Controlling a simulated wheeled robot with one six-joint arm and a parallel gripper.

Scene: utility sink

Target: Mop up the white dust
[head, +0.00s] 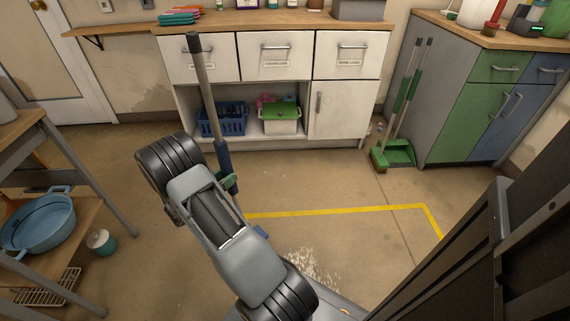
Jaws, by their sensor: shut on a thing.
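White dust (312,264) lies scattered on the brown floor at the lower middle, just right of my arm. A mop (197,70) stands nearly upright, with a long grey handle and a blue sleeve lower down. My gripper (226,181) is shut on the mop at its blue part and is mostly hidden behind my arm. A small blue piece (262,232) shows beside my arm near the floor and may be part of the mop head. The rest of the mop's lower end is hidden.
White cabinets (345,108) stand along the back wall. A green broom and dustpan (399,152) lean by the green-blue cabinet (497,95). A shelf with a blue basin (40,225) stands left. Yellow tape (335,210) marks the floor; the middle floor is open.

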